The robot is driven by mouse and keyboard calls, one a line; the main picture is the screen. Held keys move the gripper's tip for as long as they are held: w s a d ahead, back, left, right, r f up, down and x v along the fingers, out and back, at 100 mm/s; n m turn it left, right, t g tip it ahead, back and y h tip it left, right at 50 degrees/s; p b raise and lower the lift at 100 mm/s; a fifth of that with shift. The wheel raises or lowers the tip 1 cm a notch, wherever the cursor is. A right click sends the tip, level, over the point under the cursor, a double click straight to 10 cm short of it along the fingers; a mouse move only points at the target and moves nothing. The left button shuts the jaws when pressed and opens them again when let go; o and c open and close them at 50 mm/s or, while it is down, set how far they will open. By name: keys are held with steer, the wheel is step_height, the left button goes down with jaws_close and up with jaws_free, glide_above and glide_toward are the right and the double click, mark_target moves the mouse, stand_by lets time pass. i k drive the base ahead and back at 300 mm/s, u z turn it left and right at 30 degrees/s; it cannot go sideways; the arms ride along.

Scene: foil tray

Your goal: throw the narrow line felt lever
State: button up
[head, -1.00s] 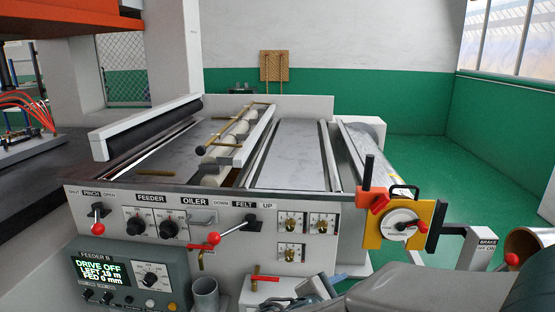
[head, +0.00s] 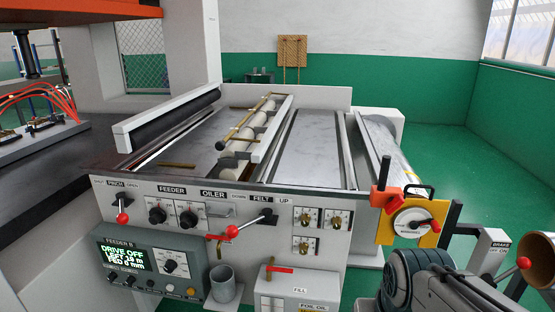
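The felt lever (head: 250,224) is on the grey front panel of the machine, under the FELT label between DOWN and UP. Its rod runs from a black pivot down and left to a red ball, so the ball lies toward the DOWN side. My gripper is not in view. Part of my arm, grey and black, shows at the lower right, apart from the lever. Nothing hides the lever.
The pinch lever (head: 122,210) with a red ball is at the panel's left. Feeder knobs (head: 172,215), a red-handled valve (head: 218,238), a grey cup (head: 223,284) and the display box (head: 150,263) are close by. An orange-yellow crank unit (head: 410,222) and brake lever (head: 510,274) stand at right.

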mark_target(231, 231)
steer(key=k, duration=0.65)
steer(key=u, duration=0.7)
steer(key=i, duration=1.35)
steer(key=z, duration=0.15)
